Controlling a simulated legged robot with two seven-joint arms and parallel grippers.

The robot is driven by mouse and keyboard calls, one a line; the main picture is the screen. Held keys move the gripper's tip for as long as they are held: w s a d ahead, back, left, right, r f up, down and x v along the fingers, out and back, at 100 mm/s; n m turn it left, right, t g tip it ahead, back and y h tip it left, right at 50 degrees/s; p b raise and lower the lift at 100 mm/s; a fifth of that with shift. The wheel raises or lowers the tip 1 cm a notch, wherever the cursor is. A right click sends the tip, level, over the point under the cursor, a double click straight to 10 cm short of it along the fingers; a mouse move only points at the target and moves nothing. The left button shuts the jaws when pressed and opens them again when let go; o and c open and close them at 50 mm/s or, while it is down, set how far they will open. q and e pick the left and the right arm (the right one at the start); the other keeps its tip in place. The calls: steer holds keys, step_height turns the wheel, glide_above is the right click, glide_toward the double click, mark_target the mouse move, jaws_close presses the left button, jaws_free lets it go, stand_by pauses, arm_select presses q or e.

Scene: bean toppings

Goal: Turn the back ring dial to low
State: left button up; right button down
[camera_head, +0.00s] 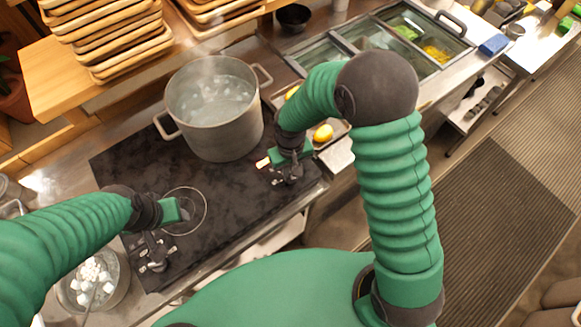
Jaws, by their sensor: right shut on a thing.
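The black cooktop (120,165) lies in the middle, with a large steaming metal pot (228,135) on its back part. A bare ring (204,215) shows on its front part. My right gripper (283,174) is down at the cooktop's right edge, beside the pot, shut on what seems to be the back ring dial. The gripper hides the dial, so its setting cannot be read.
Stacked wooden trays (110,35) stand at the back left. A tray with yellow items (323,132) lies behind my right arm. Glass-lidded bins (365,38) and a blue block (493,45) are at the upper right.

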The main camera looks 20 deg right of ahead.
steer(key=n+p, duration=0.2)
steer(key=n, duration=0.4)
steer(key=shift+n, duration=0.3)
stand_by(0.4)
steer(key=c, duration=1.4)
jaws_free()
step_height(320, 180, up, 17)
steer(key=shift+b, duration=0.45)
steer(key=shift+f, duration=0.1)
